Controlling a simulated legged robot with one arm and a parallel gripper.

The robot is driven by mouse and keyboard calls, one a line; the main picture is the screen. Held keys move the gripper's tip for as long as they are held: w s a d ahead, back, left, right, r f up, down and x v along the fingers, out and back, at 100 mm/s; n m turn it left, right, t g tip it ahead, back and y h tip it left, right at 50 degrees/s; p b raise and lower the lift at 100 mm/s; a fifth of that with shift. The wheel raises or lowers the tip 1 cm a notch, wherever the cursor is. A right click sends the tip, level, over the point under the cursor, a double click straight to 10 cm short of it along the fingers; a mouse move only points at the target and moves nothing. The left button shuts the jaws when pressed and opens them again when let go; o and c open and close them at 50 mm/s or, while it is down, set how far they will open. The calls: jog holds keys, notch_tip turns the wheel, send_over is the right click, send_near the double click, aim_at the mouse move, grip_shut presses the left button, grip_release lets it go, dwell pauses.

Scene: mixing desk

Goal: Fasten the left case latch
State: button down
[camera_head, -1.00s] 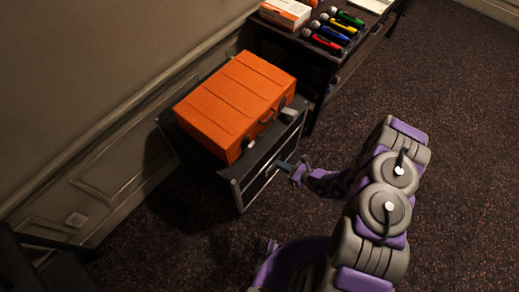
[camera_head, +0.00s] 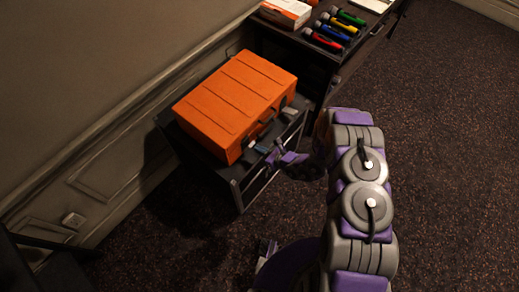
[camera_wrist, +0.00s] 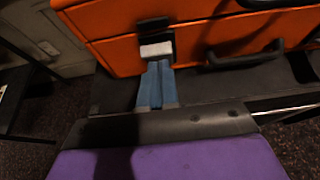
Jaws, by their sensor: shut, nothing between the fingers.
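The orange case (camera_head: 232,100) sits on a dark cabinet, with its handle side facing my arm. In the wrist view, the case front (camera_wrist: 110,48) shows the left latch (camera_wrist: 157,50), a pale plate with dark parts above and below it. My gripper (camera_wrist: 157,68) has its blue-grey fingers shut together and empty. The fingertips are just below the pale plate; I cannot tell whether they touch it.
The case's black handle (camera_wrist: 246,58) is right of the latch. The dark cabinet (camera_head: 225,172) has a narrow bare top edge in front of the case. A desk with coloured microphones (camera_head: 335,33) stands behind to the right. Open carpet lies right of my arm.

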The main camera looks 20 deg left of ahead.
jog(key=shift+w+a+r, duration=0.15)
jog(key=shift+a, duration=0.05)
dwell(0.3)
jog(key=shift+w+a+r+g+h+p, duration=0.3)
jog(key=shift+a+r+g+h+p, duration=0.1)
jog(key=shift+a+r+h+p, duration=0.35)
jog(key=h, duration=0.1)
jog(key=a+h, duration=0.1)
jog(key=shift+w+a+r+g+h, duration=0.15)
jog(key=shift+w+r+g+h, duration=0.15)
jog(key=shift+r+g+h, duration=0.1)
